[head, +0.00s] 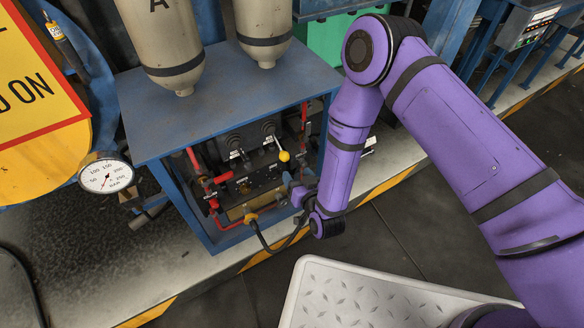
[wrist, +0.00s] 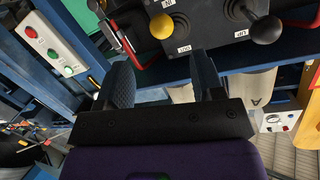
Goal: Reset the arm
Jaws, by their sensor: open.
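My purple arm (head: 438,120) reaches down from the right in the head view, with its wrist bent low in front of the blue cabinet. My gripper (head: 291,184) is at the open front of the cabinet, just below the yellow-knobbed lever (head: 284,156). In the wrist view my gripper (wrist: 165,72) is open, its two dark blue padded fingers spread with nothing between them. Beyond the fingers are the yellow knob (wrist: 161,27) and a black knob (wrist: 267,29) on a dark valve panel. The fingers look apart from the knobs, though the exact distance is unclear.
The blue cabinet (head: 215,105) carries two beige tanks (head: 163,40). Red pipes (head: 213,181) and a dark hose (head: 262,238) are close to my gripper. A pressure gauge (head: 107,176) stands at left. A metal tread plate (head: 350,298) is below; dark floor is clear at right.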

